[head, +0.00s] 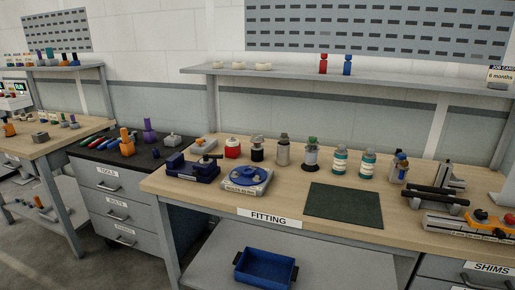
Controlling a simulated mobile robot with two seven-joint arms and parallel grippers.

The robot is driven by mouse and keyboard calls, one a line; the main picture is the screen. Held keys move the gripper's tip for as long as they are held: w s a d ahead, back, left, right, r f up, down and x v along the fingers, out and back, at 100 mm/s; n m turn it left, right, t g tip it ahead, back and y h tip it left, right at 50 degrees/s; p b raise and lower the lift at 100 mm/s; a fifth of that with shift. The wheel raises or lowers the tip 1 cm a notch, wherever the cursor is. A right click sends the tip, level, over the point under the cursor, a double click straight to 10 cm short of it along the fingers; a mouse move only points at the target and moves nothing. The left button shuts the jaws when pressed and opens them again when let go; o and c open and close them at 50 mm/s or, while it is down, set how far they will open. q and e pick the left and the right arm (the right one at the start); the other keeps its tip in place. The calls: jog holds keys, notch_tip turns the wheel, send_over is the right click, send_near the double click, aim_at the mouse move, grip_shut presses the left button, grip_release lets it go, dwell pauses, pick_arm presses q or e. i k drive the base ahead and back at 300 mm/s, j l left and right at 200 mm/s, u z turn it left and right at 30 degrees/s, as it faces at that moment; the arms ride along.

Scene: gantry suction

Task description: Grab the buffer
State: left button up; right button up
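No thing in the head view carries a label that I can read as buffer. Two clear bottles with teal labels and pale caps, the left one (340,160) and the right one (368,164), stand upright on the fitting bench (290,207). Their label text is too small to read. To their left stand a dark-based container with a green top (311,157), a grey canister (283,152), a dark jar (257,151) and a red block-like container (232,149). Neither of my grippers is in view.
A dark green mat (343,206) lies in front of the bottles. A blue round fixture (246,179) and a dark blue vise (192,170) stand left. Black and grey tooling (436,198) crowds the right. A shelf (300,74) runs above; a blue bin (265,268) sits below.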

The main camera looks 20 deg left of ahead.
aim_at(256, 149)
jog(key=i+j+z, duration=0.2)
jog(key=j+z, duration=0.2)
jog(key=j, duration=0.65)
jog(key=j+z, duration=0.35)
jog(key=j, duration=0.7)
